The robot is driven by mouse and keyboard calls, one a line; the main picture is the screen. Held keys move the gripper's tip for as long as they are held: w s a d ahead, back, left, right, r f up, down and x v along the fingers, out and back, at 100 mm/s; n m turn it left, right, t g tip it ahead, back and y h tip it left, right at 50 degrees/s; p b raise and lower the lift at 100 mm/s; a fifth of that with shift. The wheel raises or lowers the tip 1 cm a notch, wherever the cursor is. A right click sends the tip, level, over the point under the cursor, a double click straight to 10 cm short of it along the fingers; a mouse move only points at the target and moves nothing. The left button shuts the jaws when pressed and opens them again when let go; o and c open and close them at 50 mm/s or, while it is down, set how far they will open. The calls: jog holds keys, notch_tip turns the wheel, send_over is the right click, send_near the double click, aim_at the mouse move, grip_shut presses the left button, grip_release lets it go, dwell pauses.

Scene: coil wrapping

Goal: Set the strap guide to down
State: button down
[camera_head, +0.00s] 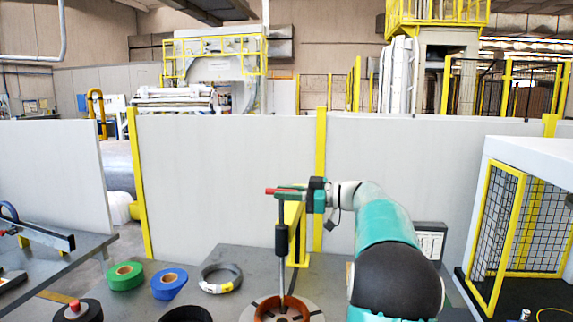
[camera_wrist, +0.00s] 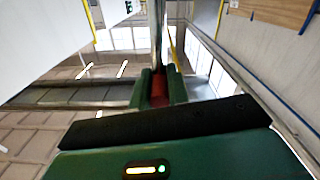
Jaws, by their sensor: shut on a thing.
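My gripper (camera_head: 287,190) is at the top of an upright metal rod with a black sleeve (camera_head: 282,237), which I take to be the strap guide. Its red end (camera_head: 270,191) shows just left of my fingers. In the wrist view my green fingers (camera_wrist: 160,88) are shut on a red grip (camera_wrist: 159,94), with the metal rod (camera_wrist: 158,35) running away from it. The rod stands nearly vertical, its lower end at an orange-brown ring (camera_head: 300,312) on the table. My fingers hide part of the grip.
A yellow post (camera_head: 296,225) stands just behind the rod. A caged box (camera_head: 497,225) stands at right. White panels (camera_head: 225,185) close off the back.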

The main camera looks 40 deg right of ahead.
aim_at(287, 227)
notch_tip(287, 227, down, 8)
jog(key=shift+d+r, duration=0.1)
jog(key=shift+r, duration=0.05)
dwell(0.3)
jog(key=c, duration=1.5)
grip_release()
jog(key=shift+o, duration=0.7)
jog(key=shift+s+d, duration=0.2)
jog(key=shift+s, duration=0.05)
jog(key=v, duration=1.3)
jog(key=shift+s, duration=0.1)
